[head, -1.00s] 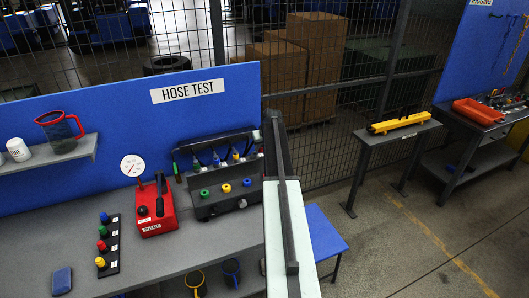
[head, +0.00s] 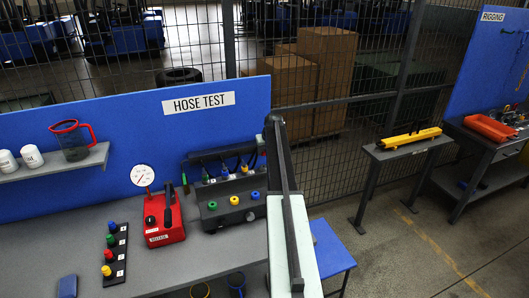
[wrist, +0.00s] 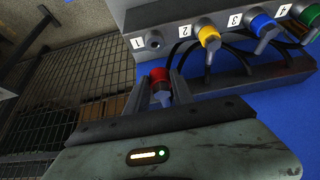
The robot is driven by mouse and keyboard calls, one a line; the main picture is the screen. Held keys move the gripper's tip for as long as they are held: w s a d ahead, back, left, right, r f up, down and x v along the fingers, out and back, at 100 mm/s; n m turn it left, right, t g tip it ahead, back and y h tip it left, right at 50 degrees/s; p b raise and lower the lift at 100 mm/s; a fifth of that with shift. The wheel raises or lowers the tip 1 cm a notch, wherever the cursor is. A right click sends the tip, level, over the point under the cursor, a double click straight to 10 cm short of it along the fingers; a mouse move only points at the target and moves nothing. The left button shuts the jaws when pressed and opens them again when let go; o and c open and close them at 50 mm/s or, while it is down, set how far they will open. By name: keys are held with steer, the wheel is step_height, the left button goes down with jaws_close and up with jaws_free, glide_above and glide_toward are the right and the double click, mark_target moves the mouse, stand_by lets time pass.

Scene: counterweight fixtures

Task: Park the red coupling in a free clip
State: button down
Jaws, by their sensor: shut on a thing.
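In the wrist view my gripper (wrist: 161,84) is shut on the red coupling (wrist: 159,75), whose grey tip shows between the fingers. Ahead of it is a grey rack (wrist: 178,16) with places numbered 1 to 4. Place 1 (wrist: 154,39) shows a bare grey round fitting with no coloured coupling. Place 2 has a yellow coupling (wrist: 208,34), place 3 a blue one (wrist: 262,24) and place 4 a green one (wrist: 304,14). The red coupling is below place 1, apart from it.
In the head view a block with green (head: 212,205), yellow (head: 234,200) and blue (head: 255,195) caps stands before the rack. A red gauge unit (head: 163,220) and a black strip of coloured knobs (head: 115,255) are left of it. Black hoses (wrist: 225,57) loop under the rack.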

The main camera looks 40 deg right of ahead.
steer(key=shift+f+b, duration=0.65)
steer(key=shift+f, duration=0.1)
steer(key=shift+f, duration=0.1)
steer(key=shift+f+b, duration=1.4)
steer(key=shift+b, duration=0.1)
steer(key=shift+f+b, duration=0.8)
steer(key=shift+f+b, duration=0.65)
steer(key=shift+f, duration=0.15)
